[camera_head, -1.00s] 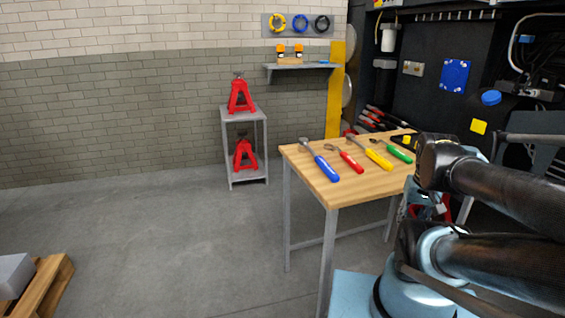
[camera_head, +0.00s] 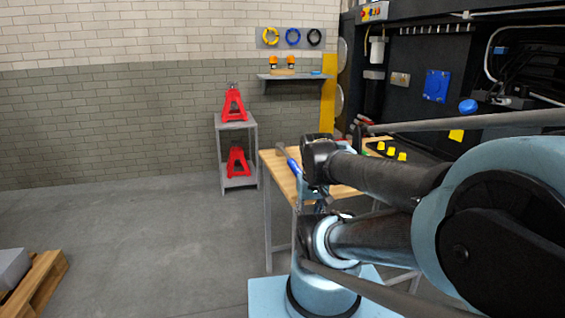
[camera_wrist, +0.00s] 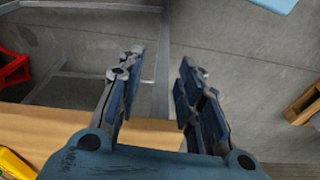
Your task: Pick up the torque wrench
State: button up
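A long tool with a blue handle (camera_head: 290,162) lies on the wooden workbench (camera_head: 275,180), partly hidden by my arm in the head view. A bit of green (camera_head: 365,153) shows behind my arm; the red and yellow tools are hidden there. I cannot tell from the frames which tool is the torque wrench. My gripper (camera_wrist: 160,68) is open and empty in the wrist view, its fingers reaching past the bench edge (camera_wrist: 60,130) with the floor beyond. A yellow piece (camera_wrist: 14,164) shows at the lower left there. No blue handle shows between the fingers.
Red jack stands (camera_head: 233,106) sit on a grey rack (camera_head: 221,150) by the wall. The dark harvester chassis (camera_head: 420,70) stands behind the bench at the right. A wooden pallet (camera_head: 38,287) lies at the lower left. The floor left of the bench is clear.

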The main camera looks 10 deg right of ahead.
aim_at(280, 151)
jog(key=u, duration=0.15)
jog(key=k, duration=1.6)
jog(key=z, duration=0.5)
jog(key=i, duration=1)
